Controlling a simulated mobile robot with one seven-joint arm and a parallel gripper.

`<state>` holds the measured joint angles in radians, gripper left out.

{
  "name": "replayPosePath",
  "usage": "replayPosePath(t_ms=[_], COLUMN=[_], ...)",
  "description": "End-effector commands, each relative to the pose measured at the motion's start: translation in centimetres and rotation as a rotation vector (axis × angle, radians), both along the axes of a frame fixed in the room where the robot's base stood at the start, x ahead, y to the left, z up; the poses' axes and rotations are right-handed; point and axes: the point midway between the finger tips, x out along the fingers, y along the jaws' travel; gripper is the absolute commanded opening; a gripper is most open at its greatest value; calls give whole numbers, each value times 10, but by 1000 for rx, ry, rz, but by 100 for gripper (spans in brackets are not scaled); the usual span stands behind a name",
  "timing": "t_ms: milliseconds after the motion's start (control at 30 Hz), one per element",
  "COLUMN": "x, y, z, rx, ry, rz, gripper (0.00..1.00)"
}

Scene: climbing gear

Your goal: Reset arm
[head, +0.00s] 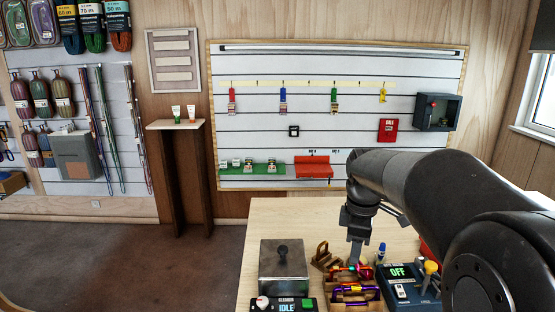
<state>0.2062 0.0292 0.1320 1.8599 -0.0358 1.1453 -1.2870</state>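My arm comes in from the right edge and bends down over the wooden table (285,222). My gripper (356,258) points down above the table, just behind a wooden rack (352,300) that holds carabiners in purple, orange and other colours. The gripper is small and dark here, and its fingertips merge with the items behind and below it. I cannot tell whether the fingers are apart or together, or whether they touch anything.
Left of the gripper stands a metal box with a black knob (284,265), behind a device reading IDLE (286,304). Right of it is a blue device reading OFF (400,284). A wall board (340,110) holds hanging gear. The table's back left is clear.

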Motion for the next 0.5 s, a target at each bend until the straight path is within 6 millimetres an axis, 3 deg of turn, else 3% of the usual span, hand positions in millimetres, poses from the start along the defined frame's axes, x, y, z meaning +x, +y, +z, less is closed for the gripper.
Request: replayPosePath(t_ms=[200,500], x=[-62,-143], y=[17,32], z=[20,22], rx=[32,154], ry=[-113,-255], rz=[-298,-706], gripper=[40,40])
